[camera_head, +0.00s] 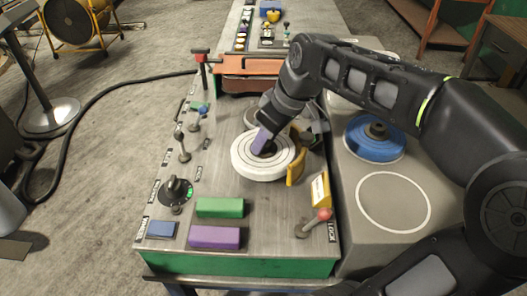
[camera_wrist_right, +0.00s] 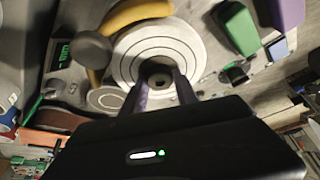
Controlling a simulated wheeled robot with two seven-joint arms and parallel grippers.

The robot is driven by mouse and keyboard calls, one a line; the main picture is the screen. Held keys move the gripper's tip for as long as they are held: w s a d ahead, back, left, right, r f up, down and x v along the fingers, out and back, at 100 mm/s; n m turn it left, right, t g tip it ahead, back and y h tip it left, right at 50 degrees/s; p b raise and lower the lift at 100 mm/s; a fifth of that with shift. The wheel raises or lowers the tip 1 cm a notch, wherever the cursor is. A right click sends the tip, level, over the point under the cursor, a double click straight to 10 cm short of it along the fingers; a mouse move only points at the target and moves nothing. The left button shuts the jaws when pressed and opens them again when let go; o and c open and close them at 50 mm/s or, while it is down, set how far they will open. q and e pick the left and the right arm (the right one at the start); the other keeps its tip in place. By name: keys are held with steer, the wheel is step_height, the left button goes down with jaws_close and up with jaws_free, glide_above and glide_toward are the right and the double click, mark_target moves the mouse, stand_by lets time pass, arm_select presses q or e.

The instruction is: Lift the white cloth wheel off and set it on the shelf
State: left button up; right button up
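The white cloth wheel (camera_head: 244,163) lies flat on the machine bench, with dark rings and a dark hub at its centre. It also shows in the right wrist view (camera_wrist_right: 188,45). My right gripper (camera_head: 262,143) reaches down onto the hub; one purple finger shows in the head view. In the wrist view its two fingers (camera_wrist_right: 161,88) stand apart on either side of the hub. I cannot tell whether they press on it. The grey shelf (camera_head: 350,178) to the right carries an empty white circle outline (camera_head: 393,230) near its front. My left gripper is out of view.
A blue wheel (camera_head: 366,148) sits on the shelf behind the circle. A yellow curved guard (camera_head: 296,170) stands close to the white wheel's right side. A red-knobbed lever (camera_head: 322,215), a green block (camera_head: 220,207) and a purple block (camera_head: 214,237) are in front.

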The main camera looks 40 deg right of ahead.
jaws_close()
steer(key=shift+r, duration=0.2)
stand_by(0.4)
steer(key=shift+r, duration=0.5)
step_height(320, 180, up, 2)
steer(key=shift+r+b, duration=0.15)
steer(key=shift+b, duration=0.2)
steer(key=s+a+b, duration=0.2)
steer(key=a, duration=0.6)
steer(key=s+a+b, duration=0.2)
steer(key=a, duration=0.7)
steer(key=shift+s+a, duration=0.2)
steer(key=shift+s, duration=0.2)
